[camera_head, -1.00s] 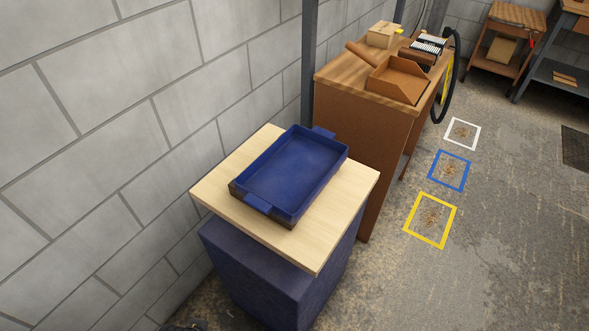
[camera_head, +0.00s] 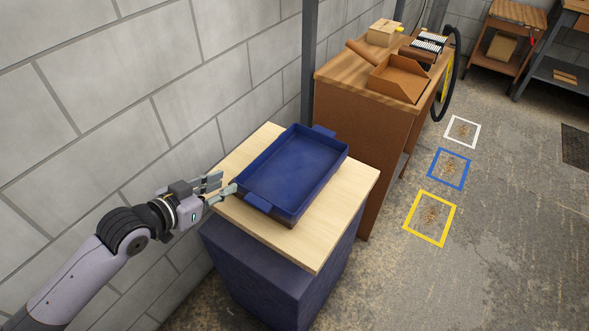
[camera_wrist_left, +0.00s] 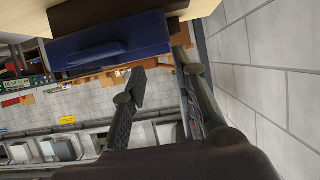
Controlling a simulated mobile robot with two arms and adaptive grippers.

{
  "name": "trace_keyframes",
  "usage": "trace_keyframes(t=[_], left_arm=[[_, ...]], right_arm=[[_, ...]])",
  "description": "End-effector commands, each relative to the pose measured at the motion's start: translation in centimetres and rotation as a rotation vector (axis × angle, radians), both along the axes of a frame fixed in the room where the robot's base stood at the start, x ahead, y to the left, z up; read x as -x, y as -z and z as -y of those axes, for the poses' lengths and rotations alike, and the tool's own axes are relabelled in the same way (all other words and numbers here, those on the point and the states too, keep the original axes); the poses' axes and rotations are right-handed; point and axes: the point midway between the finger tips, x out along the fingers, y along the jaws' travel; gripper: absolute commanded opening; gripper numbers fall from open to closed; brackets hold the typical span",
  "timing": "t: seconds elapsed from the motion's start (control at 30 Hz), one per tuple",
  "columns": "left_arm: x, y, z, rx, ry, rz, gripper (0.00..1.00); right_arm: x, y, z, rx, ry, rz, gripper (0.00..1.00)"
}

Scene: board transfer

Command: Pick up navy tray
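The navy tray (camera_head: 293,168) rests on the light wooden top (camera_head: 318,240) of a navy cabinet, with a tab handle at its near end and another at its far end. My left gripper (camera_head: 228,185) is open at the tray's left side, close to its near-left corner. In the head view I cannot tell whether the fingers touch the tray. In the left wrist view the navy tray (camera_wrist_left: 110,38) shows ahead of the open, empty fingers of the left gripper (camera_wrist_left: 160,68). My right gripper is not in view.
A grey block wall runs along the left. A brown workbench (camera_head: 365,125) with a brown open box (camera_head: 398,78) stands behind the cabinet.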

Motion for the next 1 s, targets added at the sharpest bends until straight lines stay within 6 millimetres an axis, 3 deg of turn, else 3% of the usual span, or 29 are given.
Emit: trace_keyframes(t=[0.1, 0.2, 0.7, 1.0], left_arm=[[-1.7, -1.8, -0.9, 0.030, 0.003, 0.044, 0.27], [-2.8, -2.0, -0.6, 0.043, 0.003, 0.054, 0.27], [-10.3, 1.4, 5.0, 0.043, 0.003, 0.053, 0.27], [-11.9, 2.1, 6.3, 0.042, 0.003, 0.054, 0.27]], right_arm=[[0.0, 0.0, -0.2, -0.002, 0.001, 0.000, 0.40], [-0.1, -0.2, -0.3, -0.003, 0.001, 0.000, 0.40], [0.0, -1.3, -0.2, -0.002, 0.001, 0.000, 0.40], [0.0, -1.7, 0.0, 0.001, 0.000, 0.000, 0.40]])
